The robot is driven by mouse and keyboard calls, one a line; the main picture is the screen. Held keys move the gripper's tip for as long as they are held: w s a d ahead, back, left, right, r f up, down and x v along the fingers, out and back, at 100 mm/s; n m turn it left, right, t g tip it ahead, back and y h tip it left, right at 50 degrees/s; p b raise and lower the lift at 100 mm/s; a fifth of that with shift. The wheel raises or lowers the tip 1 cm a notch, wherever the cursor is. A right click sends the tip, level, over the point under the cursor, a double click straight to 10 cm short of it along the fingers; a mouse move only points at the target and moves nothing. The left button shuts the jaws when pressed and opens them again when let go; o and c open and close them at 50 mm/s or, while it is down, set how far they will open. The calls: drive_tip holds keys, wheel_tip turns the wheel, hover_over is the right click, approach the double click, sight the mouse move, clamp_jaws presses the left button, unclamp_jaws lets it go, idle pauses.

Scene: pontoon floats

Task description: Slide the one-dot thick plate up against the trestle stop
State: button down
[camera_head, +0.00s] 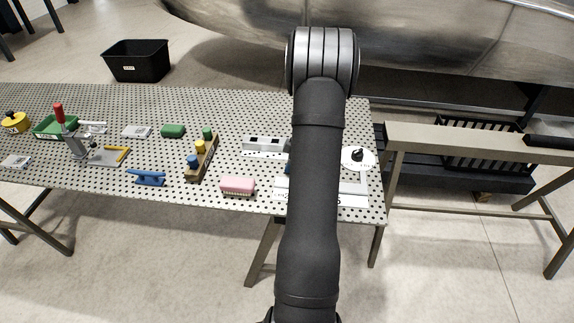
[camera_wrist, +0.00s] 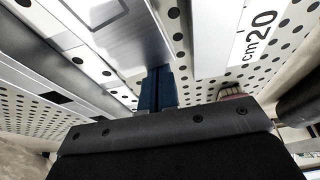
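My gripper's blue fingers (camera_wrist: 158,90) show in the wrist view, close together with nothing seen between them. They point down beside the edge of a brushed metal plate (camera_wrist: 135,42); I cannot tell whether they touch it. I cannot make out a single dot on this plate. A pale rail with dark square openings (camera_head: 265,145) lies left of my arm in the head view; it seems to run along the left of the wrist view (camera_wrist: 30,75). I cannot tell for sure which piece is the trestle stop. My arm hides much of this area in the head view.
A white ruler marked 20 cm (camera_wrist: 228,40) lies right of the fingers. A white disc with a black knob (camera_head: 358,157) stands right of my arm. A pink brush (camera_head: 238,187) and a wooden block with coloured knobs (camera_head: 202,160) stand left on the perforated table (camera_head: 110,180).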

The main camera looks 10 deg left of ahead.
sight(274, 171)
drive_tip(key=shift+a, duration=0.35)
drive_tip(key=a, duration=0.3)
drive_tip(key=shift+a, duration=0.2)
drive_tip(key=v, duration=1)
drive_tip(key=w+d+m+h, duration=0.4)
drive_tip(key=w+d+m, duration=0.25)
drive_tip(key=m, duration=1.15)
wheel_tip(274, 171, down, 10)
drive_tip(key=shift+s+d, duration=0.1)
